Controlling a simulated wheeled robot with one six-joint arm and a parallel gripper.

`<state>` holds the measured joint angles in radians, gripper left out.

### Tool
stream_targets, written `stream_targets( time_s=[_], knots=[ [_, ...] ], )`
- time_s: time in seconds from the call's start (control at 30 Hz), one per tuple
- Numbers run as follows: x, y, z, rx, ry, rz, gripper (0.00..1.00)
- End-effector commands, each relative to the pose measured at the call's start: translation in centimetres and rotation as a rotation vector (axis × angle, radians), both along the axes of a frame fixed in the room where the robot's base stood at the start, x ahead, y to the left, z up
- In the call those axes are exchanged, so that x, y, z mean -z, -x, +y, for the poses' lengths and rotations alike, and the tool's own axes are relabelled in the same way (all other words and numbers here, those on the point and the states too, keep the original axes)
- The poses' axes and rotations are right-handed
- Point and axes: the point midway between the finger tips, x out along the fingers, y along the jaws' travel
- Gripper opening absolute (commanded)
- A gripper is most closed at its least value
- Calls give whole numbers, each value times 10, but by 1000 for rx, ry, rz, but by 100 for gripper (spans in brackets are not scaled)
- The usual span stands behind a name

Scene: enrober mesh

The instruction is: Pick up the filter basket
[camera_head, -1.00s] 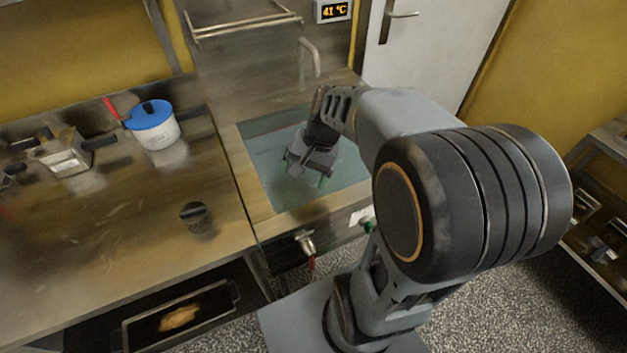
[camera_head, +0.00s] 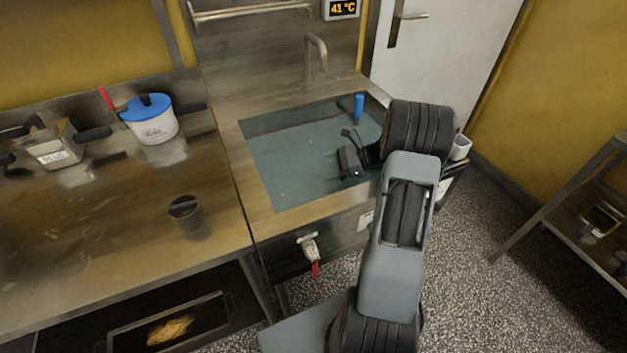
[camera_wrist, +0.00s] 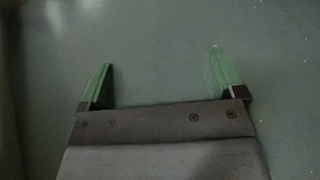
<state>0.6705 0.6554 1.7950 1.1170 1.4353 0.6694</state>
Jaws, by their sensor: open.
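I cannot pick out the filter basket for certain. A blue upright cylinder (camera_head: 359,106), possibly a handle, stands at the far right of the sink; what is below it is unclear. A small dark cup (camera_head: 186,213) stands on the left counter. My gripper (camera_wrist: 160,57) is open in the wrist view, with two green fingers apart and nothing between them. Only plain teal surface shows ahead of it. In the head view, its dark body is over the right part of the sink, nearer the camera than the blue cylinder; its fingertips are not clear there.
The sink (camera_head: 262,186) is filled with murky teal liquid, with a tap (camera_head: 314,55) behind. A white pot with a blue lid (camera_head: 152,118) and a metal container (camera_head: 55,148) stand on the left counter. A valve (camera_head: 309,248) sticks out in front. The sink's left part looks clear.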

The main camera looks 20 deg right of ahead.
Motion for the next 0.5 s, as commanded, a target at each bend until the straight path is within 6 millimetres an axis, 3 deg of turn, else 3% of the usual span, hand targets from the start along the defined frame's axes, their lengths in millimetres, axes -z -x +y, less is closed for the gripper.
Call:
stream_targets(
  time_s=[0.2, 0.5],
  knots=[
    [13, -11, 26, -5, 0, 1, 89],
    [17, -16, 37, -3, 2, 0, 89]
  ],
)
